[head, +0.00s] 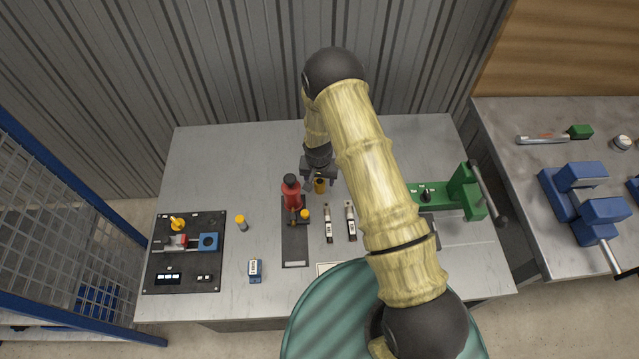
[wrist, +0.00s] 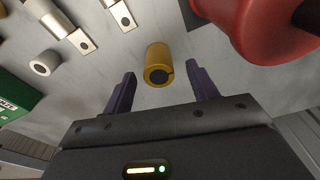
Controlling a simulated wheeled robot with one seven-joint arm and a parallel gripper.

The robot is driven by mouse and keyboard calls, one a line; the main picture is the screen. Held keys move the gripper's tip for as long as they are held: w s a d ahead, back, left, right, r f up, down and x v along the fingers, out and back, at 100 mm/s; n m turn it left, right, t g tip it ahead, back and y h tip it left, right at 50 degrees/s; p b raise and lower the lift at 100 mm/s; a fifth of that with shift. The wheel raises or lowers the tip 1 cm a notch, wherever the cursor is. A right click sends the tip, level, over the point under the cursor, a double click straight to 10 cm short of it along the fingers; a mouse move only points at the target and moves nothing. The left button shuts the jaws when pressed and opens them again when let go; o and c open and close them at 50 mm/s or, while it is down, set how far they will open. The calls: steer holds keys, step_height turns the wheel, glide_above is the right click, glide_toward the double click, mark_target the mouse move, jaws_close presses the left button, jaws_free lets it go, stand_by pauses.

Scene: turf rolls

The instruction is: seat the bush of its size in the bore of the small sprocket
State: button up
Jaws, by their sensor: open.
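A brass-coloured bush (head: 320,186) stands on the grey bench just in front of my gripper (head: 318,175). In the wrist view the bush (wrist: 157,64) shows its dark bore and a slit in its rim. It lies between and slightly beyond the two fingertips of my gripper (wrist: 160,77), with a gap on each side. The jaws are open and empty. A grey ring-shaped piece (wrist: 46,62) lies farther left in the wrist view. I cannot make out the small sprocket for certain in either view; my arm covers part of the bench.
A red tool (head: 291,194) on a dark plate stands close beside the bush; its red body (wrist: 265,28) also shows in the wrist view. Two tagged pieces (head: 328,222) (head: 351,221) lie nearby. A green fixture (head: 463,190) is right, a black board (head: 160,258) left.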

mark_target(319, 182)
stand_by(0.4)
jaws_close()
steer(key=shift+r, duration=0.15)
step_height(319, 182, up, 10)
steer(key=b, duration=0.3)
stand_by(0.4)
stand_by(0.4)
